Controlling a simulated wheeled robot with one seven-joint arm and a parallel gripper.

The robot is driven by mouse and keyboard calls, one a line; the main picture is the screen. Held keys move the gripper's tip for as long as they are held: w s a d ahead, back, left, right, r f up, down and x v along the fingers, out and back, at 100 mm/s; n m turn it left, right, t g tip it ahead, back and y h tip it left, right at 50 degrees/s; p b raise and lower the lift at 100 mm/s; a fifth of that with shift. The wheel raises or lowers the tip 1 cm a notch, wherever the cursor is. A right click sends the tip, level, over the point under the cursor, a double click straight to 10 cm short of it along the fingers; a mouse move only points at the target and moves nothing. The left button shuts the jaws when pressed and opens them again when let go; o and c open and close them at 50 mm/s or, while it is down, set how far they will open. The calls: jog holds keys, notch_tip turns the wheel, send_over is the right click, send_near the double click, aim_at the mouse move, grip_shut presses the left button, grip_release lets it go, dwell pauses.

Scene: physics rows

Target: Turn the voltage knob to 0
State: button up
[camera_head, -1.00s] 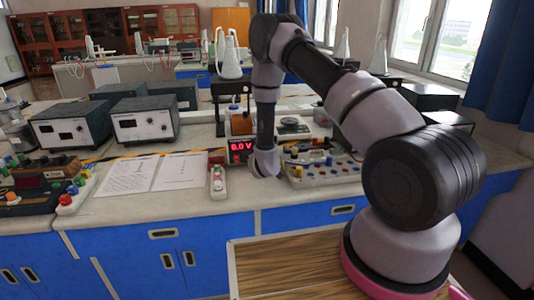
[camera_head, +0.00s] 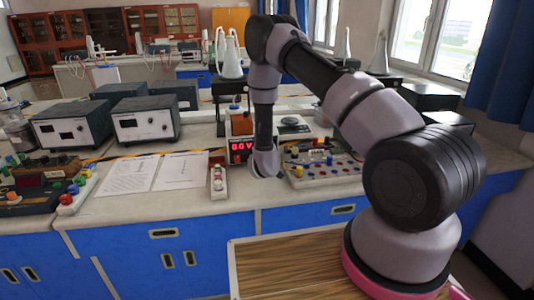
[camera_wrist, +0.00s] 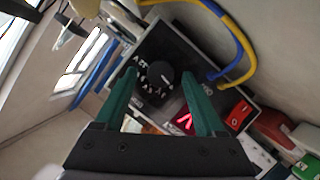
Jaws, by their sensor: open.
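The voltage knob (camera_wrist: 160,74) is a round black dial with a white pointer line, set on a dark panel with white markings around it, in the wrist view. My gripper (camera_wrist: 159,76) has two green fingers, open, one on each side of the knob as seen from the wrist. I cannot tell whether they touch it. A red lit display (camera_wrist: 184,121) is partly hidden behind the right finger. There the knob and fingers are hidden by my arm.
Blue and yellow cables (camera_wrist: 240,45) curve beside the panel. A red block (camera_wrist: 239,114) sits at its edge. In the head view, a board with coloured knobs (camera_head: 322,170) lies right of my wrist, a small switch strip (camera_head: 219,182) left, and paper sheets (camera_head: 130,175) farther left.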

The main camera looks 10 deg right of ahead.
jog(key=v, duration=1)
jog(key=shift+s, duration=0.35)
jog(key=shift+a+r, duration=0.15)
jog(key=s+d+r+m+g+y, duration=0.15)
jog(key=r+m, duration=0.25)
jog(key=r, duration=0.9)
jog(key=d+r+m+g+y, duration=0.2)
jog(key=r+m, duration=0.1)
jog(key=r, duration=1)
jog(key=s+d+r+g, duration=0.1)
jog(key=s+r, duration=0.4)
jog(key=s, duration=0.4)
jog(key=s+d+r+m+g+y, duration=0.1)
jog(key=s+r, duration=0.3)
jog(key=s, duration=0.6)
jog(key=s+d+r+m+g, duration=0.1)
jog(key=s+d+r, duration=0.2)
jog(key=s, duration=0.6)
notch_tip(320, 180, up, 3)
jog(key=shift+s+d+f+y, duration=0.15)
jog(key=shift+s+d+y, duration=0.1)
jog(key=shift+y, duration=0.1)
